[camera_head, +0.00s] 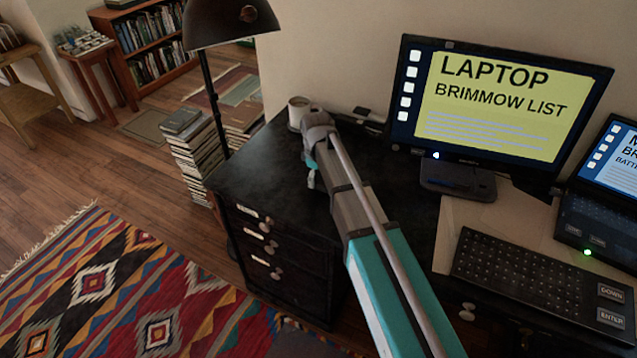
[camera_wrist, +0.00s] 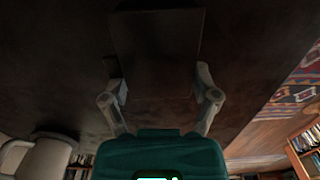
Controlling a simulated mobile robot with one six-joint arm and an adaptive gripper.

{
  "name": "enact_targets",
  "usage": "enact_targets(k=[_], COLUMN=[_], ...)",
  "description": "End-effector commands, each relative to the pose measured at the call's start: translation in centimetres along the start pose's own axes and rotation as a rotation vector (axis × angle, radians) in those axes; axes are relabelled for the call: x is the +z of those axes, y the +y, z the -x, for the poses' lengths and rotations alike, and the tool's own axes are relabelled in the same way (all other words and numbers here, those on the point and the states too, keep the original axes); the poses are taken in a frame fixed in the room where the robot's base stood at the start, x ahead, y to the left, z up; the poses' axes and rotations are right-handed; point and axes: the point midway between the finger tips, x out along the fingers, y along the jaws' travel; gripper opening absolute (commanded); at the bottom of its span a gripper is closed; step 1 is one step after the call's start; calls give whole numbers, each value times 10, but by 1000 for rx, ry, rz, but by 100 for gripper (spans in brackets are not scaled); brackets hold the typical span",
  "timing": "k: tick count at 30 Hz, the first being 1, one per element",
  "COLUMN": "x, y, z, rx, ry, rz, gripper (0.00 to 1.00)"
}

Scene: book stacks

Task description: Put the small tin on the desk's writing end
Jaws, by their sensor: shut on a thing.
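My gripper (camera_head: 312,181) is over the bare left part of the black desk (camera_head: 252,168) in the head view, mostly hidden by my arm. In the wrist view my gripper (camera_wrist: 160,92) has its two grey fingers on either side of a dark, box-shaped thing (camera_wrist: 155,50), and it is shut on it. This seems to be the small tin, but it is too dark to make out markings. The dark desktop is close behind it; I cannot tell whether the tin touches it. The tin cannot be made out in the head view.
A pale mug (camera_head: 299,110) stands at the desk's back left. A monitor (camera_head: 490,105), keyboard (camera_head: 530,278) and laptop (camera_head: 600,205) fill the right side. A lamp (camera_head: 228,25) and book stacks (camera_head: 198,150) stand left of the desk. A patterned rug (camera_head: 120,290) lies on the floor.

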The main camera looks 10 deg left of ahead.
Motion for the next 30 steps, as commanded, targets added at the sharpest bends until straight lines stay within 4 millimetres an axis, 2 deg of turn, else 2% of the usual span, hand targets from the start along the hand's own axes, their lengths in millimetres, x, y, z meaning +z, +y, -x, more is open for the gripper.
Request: enact_targets(k=[2, 17, 18, 21, 30], x=[0, 0, 0, 0, 0], y=[0, 0, 0, 0, 0], z=[-5, -8, -7, -7, -7], rx=[0, 0, 0, 0, 0], ry=[0, 0, 0, 0, 0], rz=[0, 0, 0, 0, 0], gripper=[27, 27, 84, 100, 100])
